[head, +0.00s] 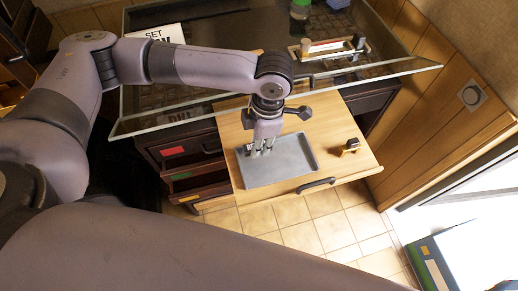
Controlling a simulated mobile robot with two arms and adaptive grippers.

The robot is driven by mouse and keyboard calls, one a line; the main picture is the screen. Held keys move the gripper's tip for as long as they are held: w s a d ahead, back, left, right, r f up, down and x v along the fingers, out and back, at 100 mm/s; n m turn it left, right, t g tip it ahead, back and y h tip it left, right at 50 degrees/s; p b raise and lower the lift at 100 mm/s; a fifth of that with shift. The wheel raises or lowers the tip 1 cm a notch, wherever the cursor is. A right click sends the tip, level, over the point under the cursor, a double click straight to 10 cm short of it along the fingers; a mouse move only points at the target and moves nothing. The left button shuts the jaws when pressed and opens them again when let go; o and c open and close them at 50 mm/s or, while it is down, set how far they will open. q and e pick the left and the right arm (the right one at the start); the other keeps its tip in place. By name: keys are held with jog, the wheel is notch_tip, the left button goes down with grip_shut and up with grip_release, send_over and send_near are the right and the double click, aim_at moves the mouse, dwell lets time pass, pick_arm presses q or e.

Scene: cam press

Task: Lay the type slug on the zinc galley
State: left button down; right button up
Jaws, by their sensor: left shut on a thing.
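The zinc galley (291,160), a shallow grey tray with a raised rim, lies on the pale wooden pull-out board. My left gripper (260,152) reaches down over the galley's left half, fingers pointing down. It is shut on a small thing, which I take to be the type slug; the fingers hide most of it. I cannot tell whether the slug touches the galley floor or hangs just above it. My right gripper is not in view.
A small wooden-and-black object (349,147) stands on the board right of the galley. A black handle (316,186) is on the board's front edge. A glass-edged press top (220,75) spans behind, with a rail tool (330,47) and a green bottle (300,10). An open drawer (198,180) is at left.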

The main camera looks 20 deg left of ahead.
aim_at(259, 159)
pick_arm(q)
jog(key=shift+f, duration=2.3)
jog(key=shift+f, duration=0.1)
jog(key=c, duration=1.7)
grip_release()
jog(key=r, duration=0.4)
jog(key=r+b, duration=0.1)
jog(key=r, duration=0.3)
jog(key=d+r, duration=0.1)
jog(key=r, duration=0.3)
jog(key=shift+w+d+r, duration=0.1)
jog(key=shift+w, duration=0.25)
